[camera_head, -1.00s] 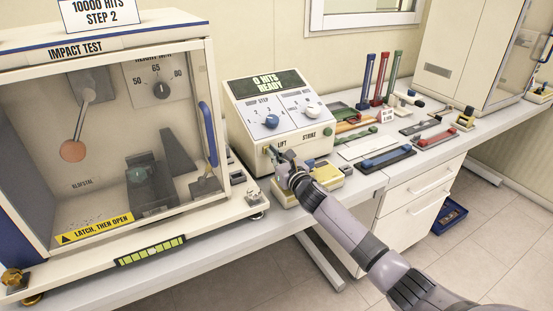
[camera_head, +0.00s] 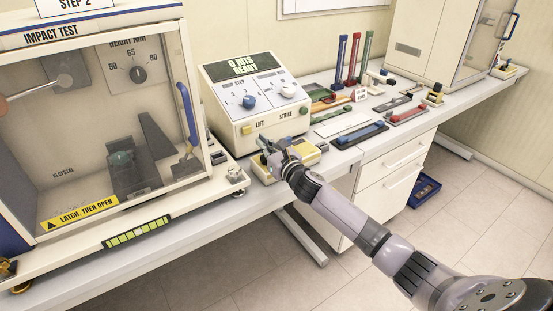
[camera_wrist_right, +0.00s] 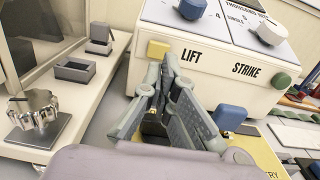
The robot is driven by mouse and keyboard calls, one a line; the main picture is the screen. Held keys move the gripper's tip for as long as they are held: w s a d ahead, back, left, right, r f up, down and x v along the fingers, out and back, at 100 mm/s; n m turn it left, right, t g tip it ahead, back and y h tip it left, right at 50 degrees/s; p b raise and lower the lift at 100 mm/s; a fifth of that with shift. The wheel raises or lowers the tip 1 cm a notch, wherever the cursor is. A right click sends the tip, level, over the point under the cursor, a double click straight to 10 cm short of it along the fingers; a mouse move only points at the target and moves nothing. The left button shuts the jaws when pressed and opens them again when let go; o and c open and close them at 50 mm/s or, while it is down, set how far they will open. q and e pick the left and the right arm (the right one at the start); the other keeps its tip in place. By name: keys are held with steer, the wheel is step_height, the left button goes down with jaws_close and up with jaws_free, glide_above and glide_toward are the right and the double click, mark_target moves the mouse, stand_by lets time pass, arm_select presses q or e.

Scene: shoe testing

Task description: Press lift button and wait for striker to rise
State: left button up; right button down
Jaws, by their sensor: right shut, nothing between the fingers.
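The yellow LIFT button (camera_head: 247,130) is on the front of the cream control box (camera_head: 222,118); it also shows in the wrist view (camera_wrist_right: 157,49). My right gripper (camera_head: 264,141) is shut and empty, just in front of the box and to the right of the button. In the wrist view its fingertips (camera_wrist_right: 172,58) look close to the button, but I see no clear contact. The box display (camera_head: 243,67) reads "0 HITS READY". My left gripper is not in view.
The green STRIKE button (camera_head: 304,110) is right of LIFT. A yellow-topped block with a blue knob (camera_head: 302,150) lies below the gripper. The clear cabinet door (camera_head: 188,110) with its blue handle stands left. Several tools and strips lie on the bench at right.

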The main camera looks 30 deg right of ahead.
steer(key=shift+s+d+f, duration=0.2)
steer(key=shift+s+f, duration=0.1)
steer(key=shift+s, duration=0.2)
steer(key=shift+s+d+f, duration=0.15)
steer(key=shift+s+f, duration=0.15)
steer(key=shift+s, duration=0.2)
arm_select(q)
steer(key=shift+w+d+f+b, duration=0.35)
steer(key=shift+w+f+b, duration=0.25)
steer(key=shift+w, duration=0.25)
arm_select(e)
steer(key=s, duration=0.4)
steer(key=shift+s+r, duration=0.35)
steer(key=shift+r, duration=0.05)
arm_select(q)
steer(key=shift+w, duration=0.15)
